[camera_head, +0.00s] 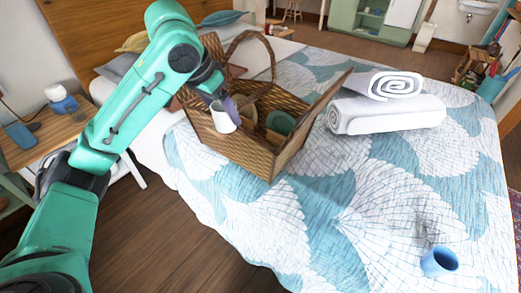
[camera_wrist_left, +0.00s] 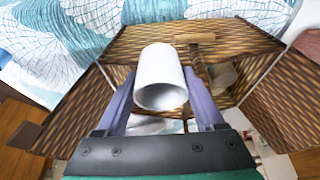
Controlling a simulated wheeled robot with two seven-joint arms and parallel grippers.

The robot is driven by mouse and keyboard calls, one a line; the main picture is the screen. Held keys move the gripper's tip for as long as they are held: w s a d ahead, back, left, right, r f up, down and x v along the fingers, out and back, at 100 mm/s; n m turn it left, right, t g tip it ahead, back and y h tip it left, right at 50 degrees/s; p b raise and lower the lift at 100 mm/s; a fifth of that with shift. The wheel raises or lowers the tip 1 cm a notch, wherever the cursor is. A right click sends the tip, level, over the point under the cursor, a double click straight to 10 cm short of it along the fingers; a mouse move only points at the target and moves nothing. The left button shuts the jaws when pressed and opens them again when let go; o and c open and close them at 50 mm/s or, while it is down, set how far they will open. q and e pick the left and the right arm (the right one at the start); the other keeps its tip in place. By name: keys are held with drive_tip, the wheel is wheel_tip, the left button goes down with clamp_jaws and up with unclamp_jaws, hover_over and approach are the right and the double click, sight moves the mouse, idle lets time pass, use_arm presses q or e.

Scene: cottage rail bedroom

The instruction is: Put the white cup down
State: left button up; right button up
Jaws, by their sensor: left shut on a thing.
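The white cup (camera_head: 223,117) is in my left gripper (camera_head: 228,103), over the near left part of the wicker basket (camera_head: 236,149) on the bed. In the left wrist view the cup (camera_wrist_left: 160,78) sits between the two purple fingers of the left gripper (camera_wrist_left: 160,92), tilted, with its open mouth toward the camera. The basket's woven walls (camera_wrist_left: 75,115) surround it in that view. I cannot tell whether the cup touches the basket. My right gripper is not in view.
The basket has an arched handle, a raised lid (camera_head: 318,103) and a green round thing (camera_head: 280,122) inside. Rolled white towels (camera_head: 385,114) lie right of it. A blue cup (camera_head: 439,261) is at the bed's near right. The quilt (camera_head: 340,180) between is clear. A nightstand (camera_head: 45,138) stands left.

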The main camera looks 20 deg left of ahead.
use_arm(q)
drive_tip(key=w+d+p, duration=0.3)
drive_tip(key=w+d, duration=0.2)
drive_tip(key=w, duration=0.8)
drive_tip(key=f, duration=0.9)
drive_tip(key=f+b, duration=0.1)
drive_tip(key=f, duration=0.8)
drive_tip(key=shift+w+d, duration=0.2)
drive_tip(key=shift+s+f, duration=0.1)
drive_tip(key=shift+f, duration=0.3)
drive_tip(key=shift+s+f, duration=0.15)
drive_tip(key=o, duration=1.1)
drive_tip(key=v, duration=1.3)
drive_tip(key=shift+w+d+p, duration=0.15)
drive_tip(key=shift+w+p, duration=0.2)
drive_tip(key=shift+w, duration=0.05)
